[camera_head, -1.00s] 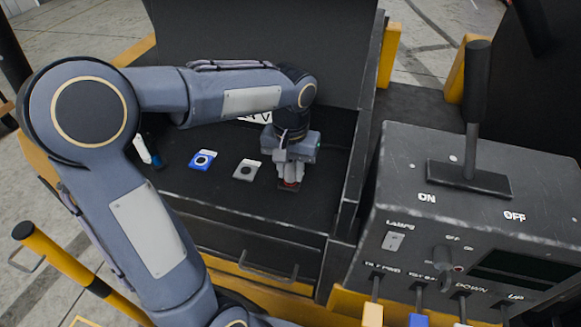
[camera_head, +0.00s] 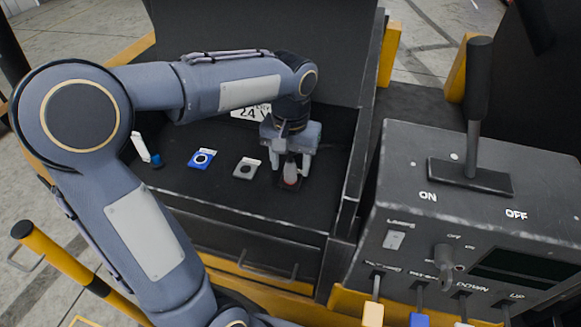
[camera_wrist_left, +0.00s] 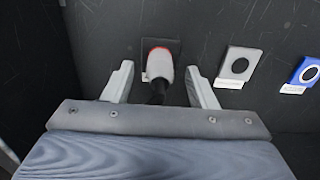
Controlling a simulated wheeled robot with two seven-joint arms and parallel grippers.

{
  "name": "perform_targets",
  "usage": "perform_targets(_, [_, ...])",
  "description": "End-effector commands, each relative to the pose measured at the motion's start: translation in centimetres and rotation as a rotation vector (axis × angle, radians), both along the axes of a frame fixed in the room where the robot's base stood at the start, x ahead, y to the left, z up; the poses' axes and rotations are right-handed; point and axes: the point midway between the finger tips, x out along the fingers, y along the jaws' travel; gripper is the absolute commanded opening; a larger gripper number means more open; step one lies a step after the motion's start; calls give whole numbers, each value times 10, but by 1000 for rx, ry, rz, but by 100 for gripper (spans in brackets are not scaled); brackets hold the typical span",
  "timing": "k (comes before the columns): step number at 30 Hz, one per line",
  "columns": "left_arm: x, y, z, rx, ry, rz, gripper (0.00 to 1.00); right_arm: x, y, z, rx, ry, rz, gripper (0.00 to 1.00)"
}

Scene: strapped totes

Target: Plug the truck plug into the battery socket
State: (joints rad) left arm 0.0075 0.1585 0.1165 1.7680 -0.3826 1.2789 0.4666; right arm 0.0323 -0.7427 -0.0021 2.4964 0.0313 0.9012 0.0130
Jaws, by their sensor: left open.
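The truck plug (camera_head: 290,172), pale grey with a red end, stands at a dark square socket plate (camera_wrist_left: 174,46) on the black battery surface. It also shows in the left wrist view (camera_wrist_left: 160,66), with its red end against the plate and a dark cable end towards me. How deep it sits is hidden. My left gripper (camera_head: 292,169) is open, with one finger on each side of the plug and visible gaps between. A grey socket plate (camera_head: 246,168) and a blue socket plate (camera_head: 202,160) lie to the left of the plug in the head view. My right gripper is out of view.
A white and blue piece (camera_head: 144,149) stands at the left of the battery surface. A "24 V" label (camera_head: 250,112) lies behind my gripper. A control box (camera_head: 410,180) with a tall lever (camera_head: 476,95) stands to the right, beyond a raised black wall.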

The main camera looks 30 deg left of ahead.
Motion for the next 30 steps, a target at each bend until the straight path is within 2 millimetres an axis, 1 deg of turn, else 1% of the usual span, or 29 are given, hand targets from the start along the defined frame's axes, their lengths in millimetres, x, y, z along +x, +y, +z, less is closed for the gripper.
perform_targets(1, [1,0,11,-1,-6,-1,52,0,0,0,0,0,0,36])
perform_targets(3, [1,0,23,0,-6,-1,52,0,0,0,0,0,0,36])
perform_targets(6, [1,0,38,0,-4,-1,52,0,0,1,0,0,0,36])
perform_targets(10, [0,0,50,-1,-2,0,52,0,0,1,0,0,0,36])
perform_targets(14, [0,0,54,-1,-2,0,52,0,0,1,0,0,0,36])
perform_targets(27, [0,0,54,0,-1,0,52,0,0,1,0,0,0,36])
perform_targets(29, [-2,0,54,-4,-5,-1,52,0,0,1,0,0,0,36])
perform_targets(30, [-6,0,54,-10,-12,-4,52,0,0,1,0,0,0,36])
